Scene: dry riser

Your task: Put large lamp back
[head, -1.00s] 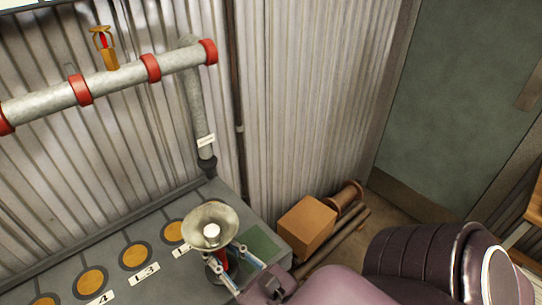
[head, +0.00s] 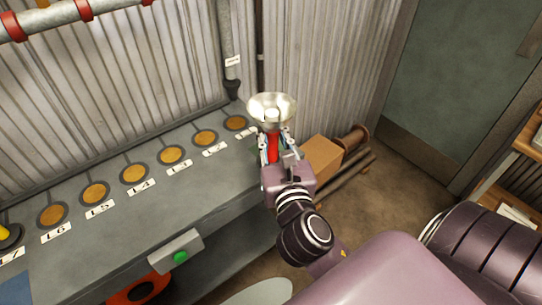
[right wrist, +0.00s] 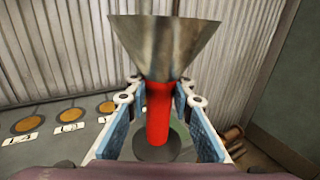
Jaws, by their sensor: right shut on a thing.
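The large lamp has a wide metal cone (head: 272,110) on a red stem (head: 272,148). It stands upright in my right gripper (head: 273,143) at the right end of the grey bench (head: 120,225). In the right wrist view the cone (right wrist: 165,45) rises above the blue finger pads, with the red stem (right wrist: 159,112) between them. A dark round base shows below the stem. I cannot tell whether it touches the bench. The row of orange discs, including the rightmost one (head: 235,122), lies left of the lamp. My left gripper is not in view.
A box with a green button (head: 176,252) is on the bench front. A yellow item (head: 5,232) stands by label L7. A cardboard box (head: 322,156) and wooden spool (head: 355,138) are beyond the bench's right end. A vertical pipe (head: 228,45) meets the bench back.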

